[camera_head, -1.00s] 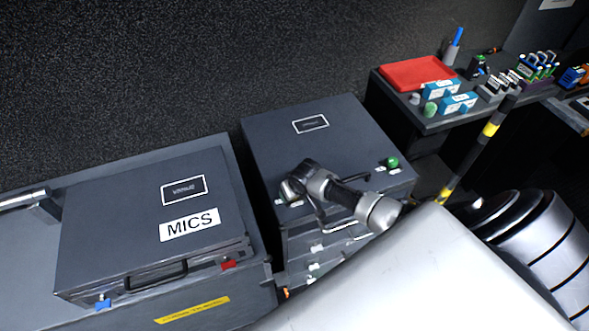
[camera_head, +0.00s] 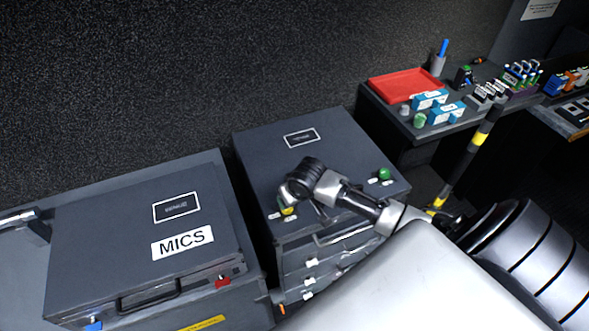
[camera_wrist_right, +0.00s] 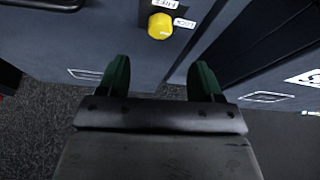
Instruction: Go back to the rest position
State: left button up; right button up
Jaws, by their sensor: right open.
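My right gripper (camera_wrist_right: 160,78) shows in the wrist view with its two dark green fingers spread wide. Nothing is between them. Beyond the fingertips is a yellow knob (camera_wrist_right: 160,26) with FREE and LOCK labels on a dark grey surface, apart from the fingers. In the head view my right arm comes in from the right and its wrist hangs over the front left of the dark grey drawer cabinet (camera_head: 300,165). The yellow knob shows there just below the wrist (camera_head: 288,211). The fingers are hard to make out in that view. My left gripper is not in view.
A MICS case (camera_head: 110,220) with blue and red latches stands left of the cabinet. A green knob (camera_head: 384,174) is on the cabinet's right. A black-and-yellow post (camera_head: 467,160) stands close to my arm. The desk at the right holds a red tray (camera_head: 402,85) and small items.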

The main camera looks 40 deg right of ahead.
jog(key=shift+s+r, duration=0.15)
jog(key=shift+r, duration=0.2)
dwell(0.3)
jog(key=s+a+n, duration=0.2)
jog(key=s+a, duration=0.4)
jog(key=s+a+r+n+g, duration=0.1)
jog(key=s+a+r, duration=0.2)
jog(key=s, duration=0.6)
jog(key=s+a+r, duration=0.2)
jog(key=s+r, duration=0.1)
jog(key=s, duration=0.5)
notch_tip(320, 180, down, 32)
jog(key=s+g+b, duration=0.1)
jog(key=s+b, duration=0.1)
jog(key=b, duration=0.3)
jog(key=s+d+f+b, duration=0.1)
jog(key=s+f+b, duration=0.1)
jog(key=s+f, duration=0.5)
jog(key=s+d+f+g+b, duration=0.1)
jog(key=s+f+b, duration=0.1)
jog(key=s+f, duration=0.6)
notch_tip(320, 180, down, 4)
jog(key=shift+d+r+g, duration=0.2)
jog(key=shift+d+g, duration=0.1)
